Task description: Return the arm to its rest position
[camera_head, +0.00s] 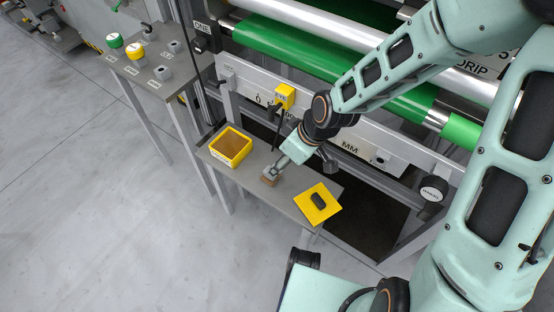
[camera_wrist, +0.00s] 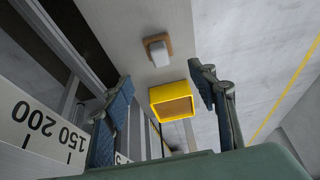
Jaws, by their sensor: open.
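My gripper (camera_head: 284,162) hangs at the end of my bent arm, above the grey bench (camera_head: 210,156) in the head view. In the wrist view my gripper (camera_wrist: 160,78) is open, with its two dark fingers wide apart and nothing held between them. A small brown block with a grey top (camera_head: 269,180) is on the bench just below my gripper in the head view. It also shows in the wrist view (camera_wrist: 157,50), beyond the fingertips. The exact gap between gripper and block is hard to tell.
A yellow open box (camera_head: 231,146) stands on the bench to the left; a yellow plate (camera_head: 329,212) bearing a black piece lies to the right. Behind is a machine with green rollers (camera_head: 290,50). A side table (camera_head: 158,72) stands at the upper left. Grey floor is clear in front.

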